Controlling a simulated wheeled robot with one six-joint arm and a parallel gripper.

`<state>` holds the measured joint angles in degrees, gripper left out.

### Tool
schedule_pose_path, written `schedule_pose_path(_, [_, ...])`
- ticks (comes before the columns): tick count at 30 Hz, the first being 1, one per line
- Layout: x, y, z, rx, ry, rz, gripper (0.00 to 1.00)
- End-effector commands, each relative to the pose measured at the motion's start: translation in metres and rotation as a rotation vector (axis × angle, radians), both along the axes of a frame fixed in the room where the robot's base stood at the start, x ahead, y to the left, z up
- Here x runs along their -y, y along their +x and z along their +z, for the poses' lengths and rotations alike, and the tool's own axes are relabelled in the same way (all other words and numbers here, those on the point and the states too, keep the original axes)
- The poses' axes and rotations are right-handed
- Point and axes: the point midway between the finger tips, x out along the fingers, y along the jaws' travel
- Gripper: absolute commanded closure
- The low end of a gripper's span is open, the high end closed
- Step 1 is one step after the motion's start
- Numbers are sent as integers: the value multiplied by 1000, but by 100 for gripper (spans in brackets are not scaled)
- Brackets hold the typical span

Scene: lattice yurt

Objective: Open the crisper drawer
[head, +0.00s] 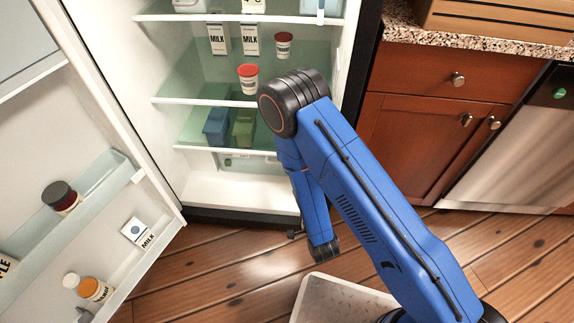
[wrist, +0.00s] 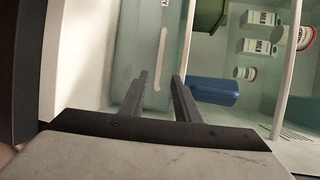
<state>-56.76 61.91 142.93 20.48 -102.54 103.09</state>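The crisper drawer (head: 243,161) sits under the lowest shelf of the open fridge and looks shut. My arm hides its right part in the head view. In the wrist view, which is turned sideways, its pale greenish front (wrist: 128,62) lies ahead, with a whitish handle strip (wrist: 161,58) on it. My gripper (wrist: 160,76) is open and empty. Its two dark fingers point at the drawer front, with the handle strip showing just beyond the gap between the tips. I cannot tell whether the fingers touch it.
The fridge door (head: 160,190) stands open at the left, with jars and a carton in its bins. Above the drawer are a blue container (head: 216,127) and a green container (head: 244,128). Milk cartons (head: 217,39) stand higher. Wooden cabinets (head: 440,125) flank the right.

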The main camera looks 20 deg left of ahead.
Motion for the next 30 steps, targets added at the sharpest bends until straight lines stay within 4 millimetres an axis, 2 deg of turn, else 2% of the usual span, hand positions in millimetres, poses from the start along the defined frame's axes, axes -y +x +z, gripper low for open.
schedule_pose_path(18, [-64,87,-20,0,1,-1,71])
schedule_pose_path(24, [-79,107,-25,1,1,0,71])
schedule_pose_path(30, [-86,116,-28,0,-1,1,71])
